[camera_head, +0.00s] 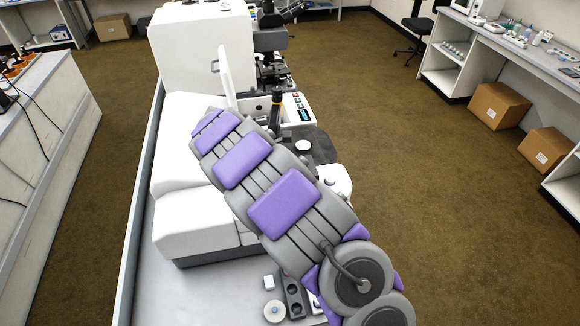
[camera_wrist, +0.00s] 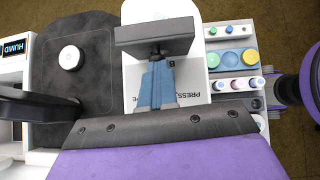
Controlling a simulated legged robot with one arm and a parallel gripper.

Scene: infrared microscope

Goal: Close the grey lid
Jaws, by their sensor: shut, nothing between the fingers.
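A thin pale panel (camera_head: 226,78) stands nearly upright, slightly tilted, on the white instrument in the head view. It looks like a raised lid, pale enough that I cannot be sure it is the grey one. The wrist view does not clearly show it.
A dark plate (camera_wrist: 88,105) with a white knob (camera_wrist: 70,57) lies left of my gripper in the wrist view. A rack of coloured vials (camera_wrist: 232,62) is on the right. The tall microscope housing (camera_head: 200,50) stands behind. Floor (camera_head: 420,190) to the right is clear.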

